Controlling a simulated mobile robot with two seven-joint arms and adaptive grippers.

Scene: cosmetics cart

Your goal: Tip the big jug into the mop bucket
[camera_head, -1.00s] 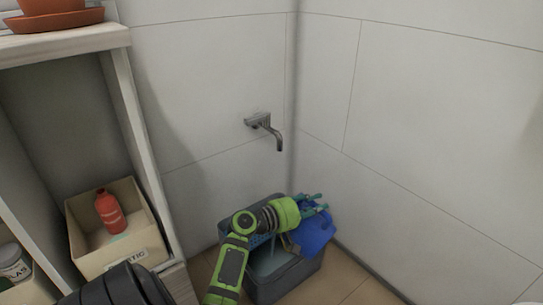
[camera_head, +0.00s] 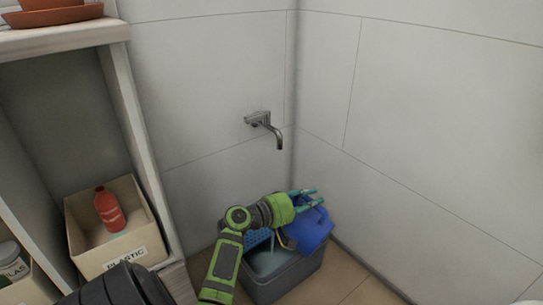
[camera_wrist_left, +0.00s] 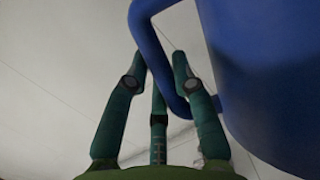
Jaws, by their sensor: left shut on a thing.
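The big blue jug (camera_head: 312,232) is tilted over the right side of the grey mop bucket (camera_head: 290,280). My left gripper (camera_head: 307,198) is above the bucket, shut on the jug's handle. In the left wrist view, the blue handle (camera_wrist_left: 152,48) passes between the teal fingers (camera_wrist_left: 160,68), and the jug's body (camera_wrist_left: 265,80) fills the right side. The bucket has a blue perforated insert (camera_head: 258,238) at its back left. A pale blue patch (camera_head: 268,262) shows inside; I cannot tell whether it is poured liquid. The jug's mouth is mostly hidden. My right gripper is not in view.
A wall tap (camera_head: 266,124) sticks out above the bucket. White walls close in behind and to the right. At left, a shelf unit (camera_head: 140,130) holds a box labelled PLASTIC (camera_head: 130,253) with a red bottle (camera_head: 108,210). Tiled floor (camera_head: 372,292) is free at the bucket's right.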

